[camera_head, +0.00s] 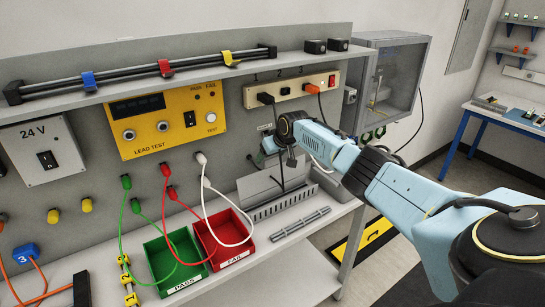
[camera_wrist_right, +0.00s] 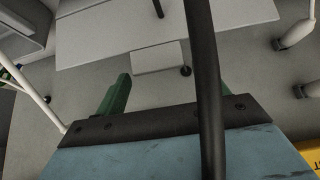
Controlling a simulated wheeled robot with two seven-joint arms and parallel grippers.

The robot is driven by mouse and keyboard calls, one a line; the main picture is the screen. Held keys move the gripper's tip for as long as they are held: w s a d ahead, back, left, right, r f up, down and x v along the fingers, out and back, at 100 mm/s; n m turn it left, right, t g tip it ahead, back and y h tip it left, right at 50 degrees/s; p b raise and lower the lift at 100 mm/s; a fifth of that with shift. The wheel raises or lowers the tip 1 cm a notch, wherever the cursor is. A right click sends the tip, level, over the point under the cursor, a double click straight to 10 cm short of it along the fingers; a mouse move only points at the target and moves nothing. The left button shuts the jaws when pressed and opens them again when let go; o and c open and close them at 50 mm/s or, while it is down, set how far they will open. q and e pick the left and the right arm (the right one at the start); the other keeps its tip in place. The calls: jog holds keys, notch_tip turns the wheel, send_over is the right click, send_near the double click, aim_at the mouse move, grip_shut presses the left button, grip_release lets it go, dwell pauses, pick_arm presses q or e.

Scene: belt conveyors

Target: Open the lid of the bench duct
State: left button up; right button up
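The bench duct (camera_head: 285,206) is a grey slotted channel on the bench below the socket strip. A flat grey panel, which looks like its lid (camera_head: 258,190), stands tilted up behind the slots. In the right wrist view the pale panel (camera_wrist_right: 100,42) has a small tab (camera_wrist_right: 158,57) at its near edge. My right gripper (camera_head: 262,154) is at the wall side of the panel. Its green fingers (camera_wrist_right: 168,92) are apart, with the tab ahead of the gap; contact cannot be told. A black cable partly hides one finger. My left gripper is not in view.
A green bin (camera_head: 158,262) and a red bin (camera_head: 240,245) stand left of the duct, with coloured leads arching over them. The socket strip (camera_head: 289,90) has plugged black cables near my right arm.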

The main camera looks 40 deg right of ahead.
jog(key=shift+o, duration=0.2)
jog(key=shift+s+f, duration=0.15)
jog(key=shift+s+r, duration=0.25)
jog(key=shift+r, duration=0.15)
jog(key=v, duration=1.2)
jog(key=shift+r+p, duration=0.2)
jog(key=shift+p, duration=0.1)
jog(key=shift+a, duration=0.1)
